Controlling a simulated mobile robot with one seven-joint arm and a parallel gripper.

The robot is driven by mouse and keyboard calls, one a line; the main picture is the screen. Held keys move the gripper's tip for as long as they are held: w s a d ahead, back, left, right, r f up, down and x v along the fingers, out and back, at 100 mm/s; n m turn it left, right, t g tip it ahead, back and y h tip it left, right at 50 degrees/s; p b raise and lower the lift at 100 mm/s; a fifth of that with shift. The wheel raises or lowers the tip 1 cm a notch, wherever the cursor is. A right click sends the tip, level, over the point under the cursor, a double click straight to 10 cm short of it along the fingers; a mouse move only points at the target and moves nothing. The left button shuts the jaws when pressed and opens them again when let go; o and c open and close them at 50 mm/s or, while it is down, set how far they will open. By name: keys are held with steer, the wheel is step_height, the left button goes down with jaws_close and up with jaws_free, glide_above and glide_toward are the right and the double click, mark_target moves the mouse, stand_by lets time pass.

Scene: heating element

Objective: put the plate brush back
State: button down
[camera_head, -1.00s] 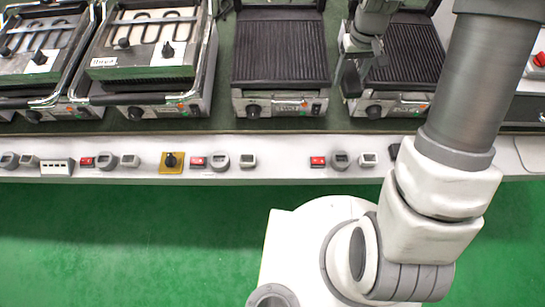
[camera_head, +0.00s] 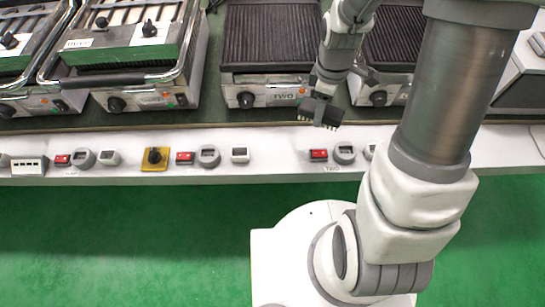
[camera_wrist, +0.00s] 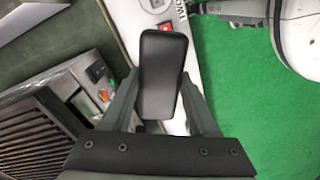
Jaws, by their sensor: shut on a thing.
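The plate brush (camera_head: 320,111) is a small dark block with short bristles along its lower edge. It also shows as a black rounded block in the wrist view (camera_wrist: 161,72). My gripper (camera_head: 318,108) is shut on it, with one finger on each side in the wrist view (camera_wrist: 160,100). In the head view the brush hangs in front of the ribbed grill marked TWO (camera_head: 272,45), near its front right corner, above the bench's front edge. The bristles are hidden in the wrist view.
Another ribbed grill (camera_head: 403,42) stands to the right, partly behind my arm. A white front ledge (camera_head: 265,160) carries red switches (camera_head: 186,158), round dials and a yellow-plated knob (camera_head: 155,157). Green floor lies in front.

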mark_target(323, 124)
steer(key=f+n+b, duration=0.1)
steer(key=s+f+n+b, duration=0.1)
steer(key=f+n, duration=0.1)
steer(key=s+f+n+b, duration=0.1)
steer(key=shift+s+f+n, duration=0.15)
steer(key=shift+s+n, duration=0.1)
steer(key=shift+n, duration=0.15)
steer(key=w+a+f+b, duration=0.1)
steer(key=a+f, duration=0.1)
steer(key=a, duration=0.1)
steer(key=a+f+b, duration=0.1)
steer(key=a+f, duration=0.1)
steer(key=a, duration=0.2)
steer(key=w+a+f+b, duration=0.1)
steer(key=a+f+b, duration=0.1)
steer(key=a+f, duration=0.1)
steer(key=shift+w+a, duration=0.3)
steer(key=shift+a, duration=0.35)
steer(key=shift+f+b, duration=1)
steer(key=shift+f, duration=0.95)
steer(key=shift+f, duration=0.15)
steer(key=shift+c, duration=0.8)
jaws_free()
